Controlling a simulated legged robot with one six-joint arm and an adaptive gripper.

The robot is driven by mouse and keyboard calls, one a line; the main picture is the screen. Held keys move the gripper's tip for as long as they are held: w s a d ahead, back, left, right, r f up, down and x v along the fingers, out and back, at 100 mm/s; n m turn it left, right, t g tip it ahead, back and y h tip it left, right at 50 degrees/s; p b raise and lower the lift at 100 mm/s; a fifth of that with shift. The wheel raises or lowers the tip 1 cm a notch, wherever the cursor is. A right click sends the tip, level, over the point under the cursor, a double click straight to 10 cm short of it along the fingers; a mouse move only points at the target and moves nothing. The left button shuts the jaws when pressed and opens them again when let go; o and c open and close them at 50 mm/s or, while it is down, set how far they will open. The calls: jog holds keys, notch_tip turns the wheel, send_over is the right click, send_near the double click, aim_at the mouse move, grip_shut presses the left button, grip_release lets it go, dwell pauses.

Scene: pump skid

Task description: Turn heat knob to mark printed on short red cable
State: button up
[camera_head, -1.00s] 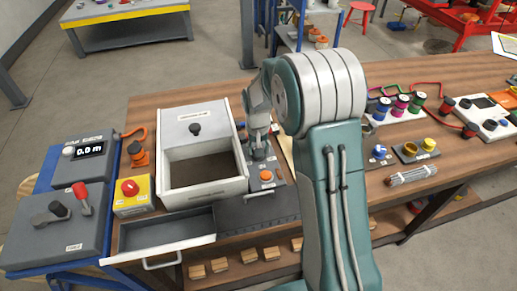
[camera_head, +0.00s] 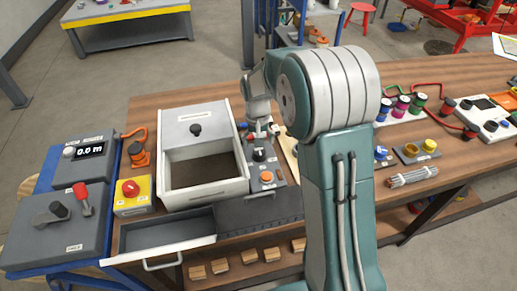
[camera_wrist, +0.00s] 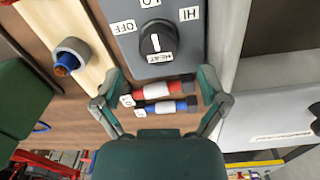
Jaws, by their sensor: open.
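The heat knob (camera_wrist: 155,43) is black and round with a white pointer line, on a grey panel (camera_wrist: 185,62) labelled OFF, LO, HI and HEAT. In the head view the knob (camera_head: 259,155) stands above an orange button. A red cable piece (camera_wrist: 160,91) with a white band lies beside the panel, next to a similar blue piece (camera_wrist: 165,107). Any print on the red piece's band is unreadable. My gripper (camera_wrist: 161,78) is open and empty; its fingers spread either side of the cable pieces in the picture, and the knob is beyond the fingertips. In the head view my gripper (camera_head: 263,132) is behind the knob.
A white open-topped box (camera_head: 243,186) stands just left of the knob panel. An orange button (camera_head: 266,177) sits in front of the knob.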

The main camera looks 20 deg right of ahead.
aim_at(257, 151)
notch_tip(257, 151, up, 8)
jog(key=shift+a+f, duration=0.15)
jog(key=shift+f, duration=0.05)
jog(key=shift+r, duration=0.1)
dwell(0.3)
jog(key=s+r+t, duration=0.3)
jog(key=s+r, duration=0.7)
jog(key=s, duration=0.3)
jog(key=s+n+t, duration=0.1)
jog(key=s+t, duration=0.1)
jog(key=s, duration=1.2)
jog(key=shift+s+d+r+n+t, duration=0.15)
jog(key=shift+s+d+n+t, duration=0.15)
jog(key=shift+s+n, duration=0.1)
